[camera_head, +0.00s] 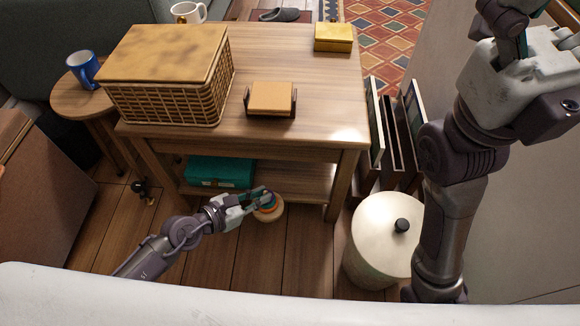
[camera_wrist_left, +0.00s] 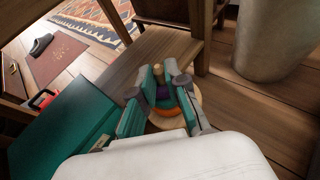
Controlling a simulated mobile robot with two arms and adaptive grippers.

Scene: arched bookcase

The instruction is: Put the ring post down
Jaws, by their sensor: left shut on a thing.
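The ring post (camera_head: 268,208) has coloured rings, among them orange and teal, on a pale round wooden base. It is low in front of the table's lower shelf in the head view. In the left wrist view the ring post (camera_wrist_left: 170,115) stands between the fingers, its wooden peg tip showing above purple and orange rings. My left gripper (camera_head: 259,199) is shut on it, and the fingers hide part of the rings. I cannot tell whether its base touches the floor. My right arm comes up at the right of the head view; the right gripper's fingertips are not clearly seen.
A teal box (camera_head: 220,172) lies on the lower shelf (camera_head: 300,182) of the wooden table (camera_head: 325,95), close to my left gripper. A cream lidded bin (camera_head: 375,240) stands on the floor to the right. Bare floor (camera_head: 300,250) lies between.

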